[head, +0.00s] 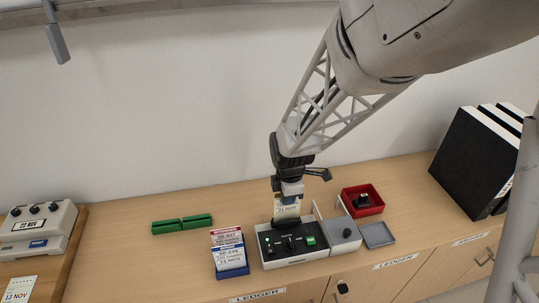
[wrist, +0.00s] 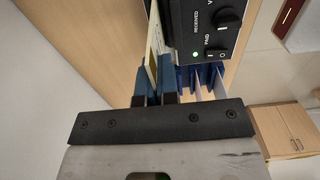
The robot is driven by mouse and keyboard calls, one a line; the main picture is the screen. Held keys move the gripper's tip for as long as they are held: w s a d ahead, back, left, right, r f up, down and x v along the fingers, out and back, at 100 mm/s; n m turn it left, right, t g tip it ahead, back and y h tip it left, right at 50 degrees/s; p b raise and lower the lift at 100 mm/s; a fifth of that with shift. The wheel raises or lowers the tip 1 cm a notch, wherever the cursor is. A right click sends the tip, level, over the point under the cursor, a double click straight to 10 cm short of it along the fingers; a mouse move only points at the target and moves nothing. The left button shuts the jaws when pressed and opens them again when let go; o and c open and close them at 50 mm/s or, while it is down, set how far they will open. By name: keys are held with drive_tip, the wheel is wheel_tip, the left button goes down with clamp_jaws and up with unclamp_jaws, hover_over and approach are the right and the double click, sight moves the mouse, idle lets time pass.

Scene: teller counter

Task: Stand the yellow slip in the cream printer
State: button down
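A pale yellow slip (head: 286,208) stands upright below my gripper (head: 289,190) in the head view, at the back edge of a cream-sided machine with a black top panel (head: 270,243). In the wrist view, the slip (wrist: 155,38) is seen edge-on between the blue fingertips of my gripper (wrist: 156,80), which is shut on it. The machine's black panel (wrist: 205,30) is close beside the slip there, with knobs and a lit green lamp. I cannot tell whether the slip's lower edge is in a slot. Another cream machine with several knobs (head: 38,226) stands at the far left.
A blue holder (head: 232,272) with printed slips stands left of the black-topped machine. Right of it are a grey box (head: 345,244), a red tray (head: 375,207) and a grey tray (head: 378,235). Green blocks (head: 182,224) lie behind left; black binders (head: 470,160) stand far right.

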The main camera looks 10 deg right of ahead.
drive_tip(key=shift+f, duration=0.35)
drive_tip(key=c, duration=1.3)
unclamp_jaws()
drive_tip(key=shift+r, duration=0.15)
drive_tip(key=shift+r, duration=3.35)
